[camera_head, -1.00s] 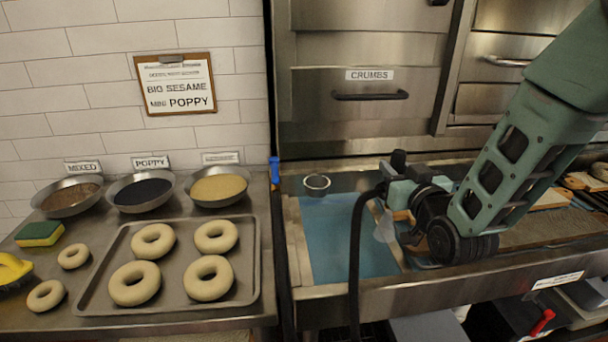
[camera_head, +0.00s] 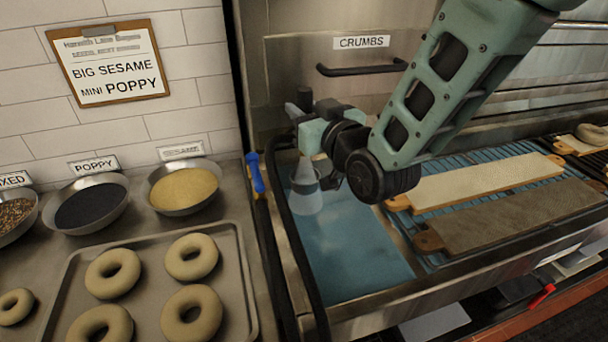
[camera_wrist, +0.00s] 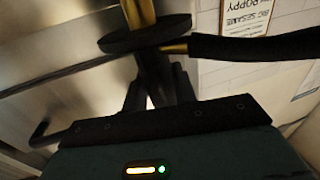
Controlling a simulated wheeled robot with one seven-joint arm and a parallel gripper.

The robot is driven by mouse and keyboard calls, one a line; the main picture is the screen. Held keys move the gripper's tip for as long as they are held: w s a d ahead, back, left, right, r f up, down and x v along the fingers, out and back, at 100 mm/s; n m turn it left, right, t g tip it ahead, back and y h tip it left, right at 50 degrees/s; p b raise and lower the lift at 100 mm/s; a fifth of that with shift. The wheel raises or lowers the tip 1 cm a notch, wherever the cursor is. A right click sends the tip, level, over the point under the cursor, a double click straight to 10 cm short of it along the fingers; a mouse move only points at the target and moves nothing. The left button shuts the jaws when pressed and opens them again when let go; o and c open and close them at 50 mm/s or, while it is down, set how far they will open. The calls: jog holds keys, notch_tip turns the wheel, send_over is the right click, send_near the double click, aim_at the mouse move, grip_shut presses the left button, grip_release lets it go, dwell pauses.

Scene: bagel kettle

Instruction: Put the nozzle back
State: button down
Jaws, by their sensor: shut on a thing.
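The nozzle is a dark piece with brass parts and a black disc; it shows in the wrist view (camera_wrist: 150,40). A black hose (camera_wrist: 250,47) runs from it to the right. My gripper (camera_wrist: 157,92) is shut on its dark stem. In the head view my gripper (camera_head: 315,133) holds the nozzle over the left part of the blue-bottomed basin (camera_head: 350,250). A pale see-through cone (camera_head: 305,190), like spray, hangs below it. The nozzle's lower end is mostly hidden by my gripper. No holder for it is clearly recognisable.
A blue upright piece (camera_head: 256,172) stands at the basin's left edge. A bagel tray (camera_head: 228,300) and seed bowls, including sesame (camera_head: 183,190), lie to the left. Boards (camera_head: 510,215) lie on a rack to the right. A handled crumbs drawer (camera_head: 360,69) is behind.

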jog(key=shift+f+p, duration=0.35)
jog(key=shift+f, duration=4.05)
jog(key=shift+f, duration=0.2)
jog(key=c, duration=1.1)
grip_release()
